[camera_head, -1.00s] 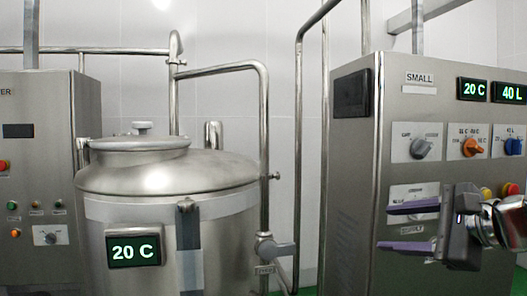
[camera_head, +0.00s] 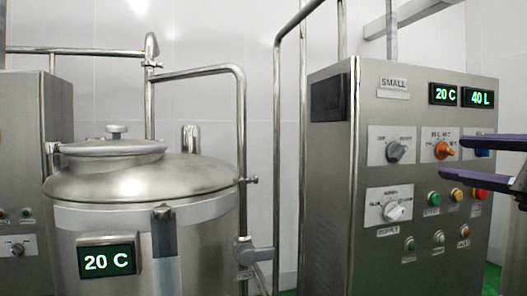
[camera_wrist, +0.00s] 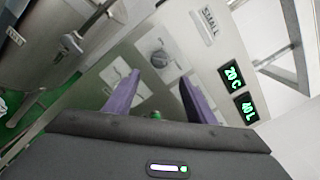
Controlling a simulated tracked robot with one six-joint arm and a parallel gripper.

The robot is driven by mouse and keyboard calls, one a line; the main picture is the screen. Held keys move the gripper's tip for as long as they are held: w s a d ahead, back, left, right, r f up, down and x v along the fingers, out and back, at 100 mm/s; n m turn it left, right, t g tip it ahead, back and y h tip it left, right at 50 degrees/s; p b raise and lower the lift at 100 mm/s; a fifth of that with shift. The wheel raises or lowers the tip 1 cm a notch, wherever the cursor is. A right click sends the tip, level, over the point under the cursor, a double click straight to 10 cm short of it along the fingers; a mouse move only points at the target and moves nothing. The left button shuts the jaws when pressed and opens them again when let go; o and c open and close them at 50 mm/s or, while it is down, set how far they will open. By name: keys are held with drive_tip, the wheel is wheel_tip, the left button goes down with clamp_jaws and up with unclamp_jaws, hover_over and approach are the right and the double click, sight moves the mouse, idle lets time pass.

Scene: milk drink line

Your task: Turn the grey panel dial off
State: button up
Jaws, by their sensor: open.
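The grey dial (camera_head: 396,151) sits on a white plate at the upper left of the steel control panel (camera_head: 340,200), under the "SMALL" label. It also shows in the wrist view (camera_wrist: 160,58), ahead of the fingers; its small lettering is too blurred to read. My gripper (camera_head: 452,158), with purple fingers, is open and empty at the right of the head view, to the right of the grey dial and apart from it. In the wrist view its fingers (camera_wrist: 160,80) are spread, and the right one covers part of the panel. In the head view they partly cover the blue dial (camera_head: 482,151).
An orange dial (camera_head: 444,149) sits right of the grey one, and a white dial (camera_head: 393,211) below. Several push buttons (camera_head: 434,198) fill the lower right. Displays (camera_head: 445,93) read 20 C and 40 L. A steel tank (camera_head: 140,190) and pipes stand at left.

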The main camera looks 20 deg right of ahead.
sight(401, 152)
drive_tip(key=shift+w, duration=0.15)
drive_tip(key=shift+w+a, duration=0.15)
drive_tip(key=shift+w, duration=6.6)
drive_tip(key=shift+c, duration=0.6)
drive_tip(key=c, duration=0.9)
